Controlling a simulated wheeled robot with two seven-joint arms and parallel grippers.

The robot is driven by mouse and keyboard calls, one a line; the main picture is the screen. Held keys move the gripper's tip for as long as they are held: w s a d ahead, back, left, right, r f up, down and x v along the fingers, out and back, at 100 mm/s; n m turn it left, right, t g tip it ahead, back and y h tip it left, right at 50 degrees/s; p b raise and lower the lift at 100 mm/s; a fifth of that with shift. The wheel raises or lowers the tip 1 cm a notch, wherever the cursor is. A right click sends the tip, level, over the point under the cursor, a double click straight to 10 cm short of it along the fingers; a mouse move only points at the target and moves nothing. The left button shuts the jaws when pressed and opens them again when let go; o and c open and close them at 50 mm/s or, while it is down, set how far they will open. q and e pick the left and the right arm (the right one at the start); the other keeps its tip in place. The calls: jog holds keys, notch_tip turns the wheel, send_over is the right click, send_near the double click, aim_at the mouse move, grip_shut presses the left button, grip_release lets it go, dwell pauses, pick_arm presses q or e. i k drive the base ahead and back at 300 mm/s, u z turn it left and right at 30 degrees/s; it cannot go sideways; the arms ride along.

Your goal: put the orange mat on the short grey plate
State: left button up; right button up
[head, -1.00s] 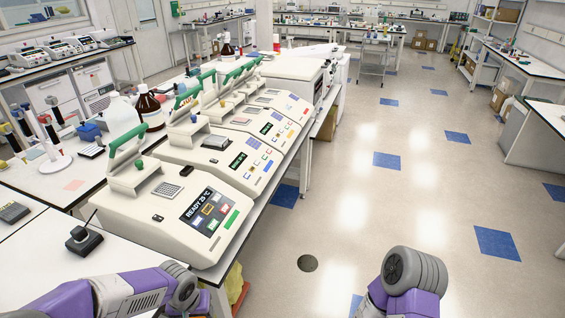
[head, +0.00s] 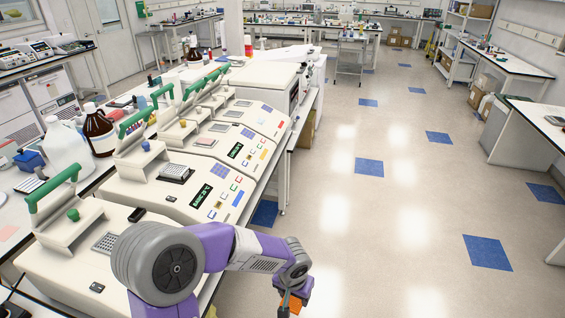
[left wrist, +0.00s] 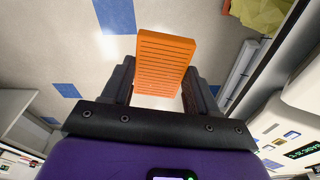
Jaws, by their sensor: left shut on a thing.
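The orange mat (left wrist: 165,62), a ribbed flat slab, is held between the fingers of my left gripper (left wrist: 160,84) in the left wrist view, over the floor. In the head view my left gripper (head: 289,302) is at the bottom, right of the cycler bench, with a bit of orange showing; its fingers are mostly cut off. My right gripper is out of view.
Several cyclers with raised green-handled lids line the bench. The nearest cycler (head: 68,262) has a bare grey block (head: 107,243) and is partly hidden by my left arm. A white jug (head: 66,155) and a brown bottle (head: 98,130) stand behind. The aisle floor at right is clear.

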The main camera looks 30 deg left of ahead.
aim_at(205, 140)
jog(key=z, duration=0.15)
jog(key=i, duration=1.65)
jog(key=u, duration=0.6)
